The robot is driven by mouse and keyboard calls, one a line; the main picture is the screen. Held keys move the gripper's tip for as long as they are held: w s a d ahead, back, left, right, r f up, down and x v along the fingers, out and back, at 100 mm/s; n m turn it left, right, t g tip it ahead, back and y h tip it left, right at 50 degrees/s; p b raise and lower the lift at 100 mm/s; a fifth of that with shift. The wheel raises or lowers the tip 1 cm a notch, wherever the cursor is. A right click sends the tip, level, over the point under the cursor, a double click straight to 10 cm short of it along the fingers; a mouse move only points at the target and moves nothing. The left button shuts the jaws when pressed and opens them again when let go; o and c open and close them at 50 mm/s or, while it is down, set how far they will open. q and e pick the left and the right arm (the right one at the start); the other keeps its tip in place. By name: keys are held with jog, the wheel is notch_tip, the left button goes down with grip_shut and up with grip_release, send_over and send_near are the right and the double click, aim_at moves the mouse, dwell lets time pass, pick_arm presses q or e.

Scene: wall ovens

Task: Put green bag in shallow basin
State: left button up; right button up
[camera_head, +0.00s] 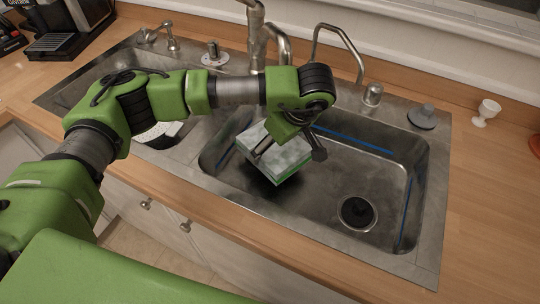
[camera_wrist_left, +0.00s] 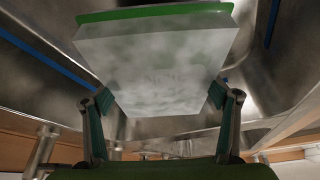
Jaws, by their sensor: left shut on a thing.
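The green bag (camera_head: 277,158) looks like a pale, cloudy block with green edges. My left gripper (camera_head: 290,150) is shut on it, with one finger on either side. The bag is tilted over the left part of the large right sink basin (camera_head: 330,190), inside its outline. A dark shadow lies beneath it; I cannot tell whether it touches the floor. In the left wrist view the bag (camera_wrist_left: 155,60) fills the space between the two fingers. A second basin (camera_head: 92,96) lies to the left, partly hidden by my left arm. My right gripper is out of view.
Faucets (camera_head: 257,38) stand behind the basins. A dark drain (camera_head: 357,212) is in the right basin's floor. A perforated white item (camera_head: 158,131) shows at the left basin, partly hidden. A stopper (camera_head: 424,117) and small white cup (camera_head: 488,110) are at right.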

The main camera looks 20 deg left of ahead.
aim_at(270, 153)
pick_arm(q)
jog(key=shift+w+a+f, duration=0.15)
jog(key=shift+a+f, duration=0.1)
jog(key=shift+f, duration=0.1)
jog(key=b+x, duration=0.2)
jog(key=x, duration=0.2)
jog(key=shift+f, duration=0.4)
jog(key=shift+f, duration=0.1)
jog(key=o, duration=1.4)
jog(key=shift+o, duration=0.2)
